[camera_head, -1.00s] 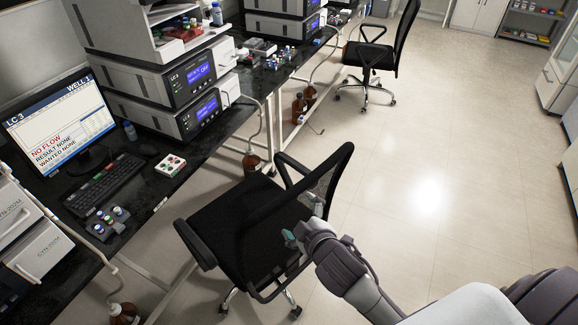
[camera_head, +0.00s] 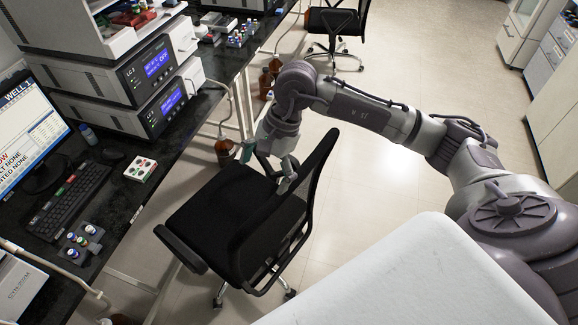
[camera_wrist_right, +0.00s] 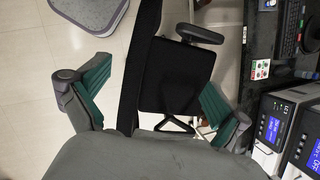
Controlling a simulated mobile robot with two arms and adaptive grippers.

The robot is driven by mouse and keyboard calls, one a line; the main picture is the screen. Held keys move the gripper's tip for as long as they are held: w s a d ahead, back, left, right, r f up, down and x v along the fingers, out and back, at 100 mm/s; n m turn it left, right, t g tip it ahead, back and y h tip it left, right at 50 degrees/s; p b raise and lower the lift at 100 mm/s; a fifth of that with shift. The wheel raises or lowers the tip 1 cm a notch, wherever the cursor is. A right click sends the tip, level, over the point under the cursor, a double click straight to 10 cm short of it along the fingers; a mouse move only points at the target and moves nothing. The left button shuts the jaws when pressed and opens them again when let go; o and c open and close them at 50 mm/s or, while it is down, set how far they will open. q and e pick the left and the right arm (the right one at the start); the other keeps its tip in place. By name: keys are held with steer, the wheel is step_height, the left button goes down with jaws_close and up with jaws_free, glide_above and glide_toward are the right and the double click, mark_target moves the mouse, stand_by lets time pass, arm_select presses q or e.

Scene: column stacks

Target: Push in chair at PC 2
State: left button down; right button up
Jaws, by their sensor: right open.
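A black office chair (camera_head: 205,215) with a mesh backrest and two armrests stands beside the dark desk (camera_head: 125,222). Its seat faces the desk and its backrest is on the aisle side. My right gripper (camera_head: 268,168) is open at the far side of the chair, by the far armrest and the backrest's edge. In the right wrist view, the open teal-padded fingers (camera_wrist_right: 155,80) appear on either side of the chair's backrest and seat (camera_wrist_right: 175,75). I cannot tell whether they touch it. The monitor (camera_head: 30,135) is partly cut off. No "PC 2" label is readable. My left gripper is not in view.
A keyboard (camera_head: 58,205), a vial rack (camera_head: 82,243) and a small white box (camera_head: 140,170) lie on the desk. Stacked instruments (camera_head: 125,85) stand farther along. Brown bottles (camera_head: 226,150) are under the desk. Another chair (camera_head: 335,22) stands far back.

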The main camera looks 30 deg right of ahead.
mark_target(297, 174)
steer(key=d+h, duration=0.1)
steer(key=d, duration=0.2)
steer(key=w+d+h, duration=0.1)
steer(key=d+h, duration=0.1)
steer(key=d, duration=0.1)
steer(key=d+h, duration=0.1)
steer(key=d, duration=0.2)
steer(key=shift+w+d+r+n, duration=0.3)
steer(key=shift+w+d+r, duration=0.05)
steer(key=shift+d+r, duration=0.05)
step_height(297, 174, down, 6)
steer(key=b, duration=0.3)
steer(key=shift+a+f, duration=0.1)
step_height(297, 174, down, 6)
steer(key=b, duration=0.6)
steer(key=shift+f+b, duration=0.25)
steer(key=shift+b, duration=0.15)
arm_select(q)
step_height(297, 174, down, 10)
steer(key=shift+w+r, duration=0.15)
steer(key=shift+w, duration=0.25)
arm_select(e)
steer(key=shift+r, duration=0.1)
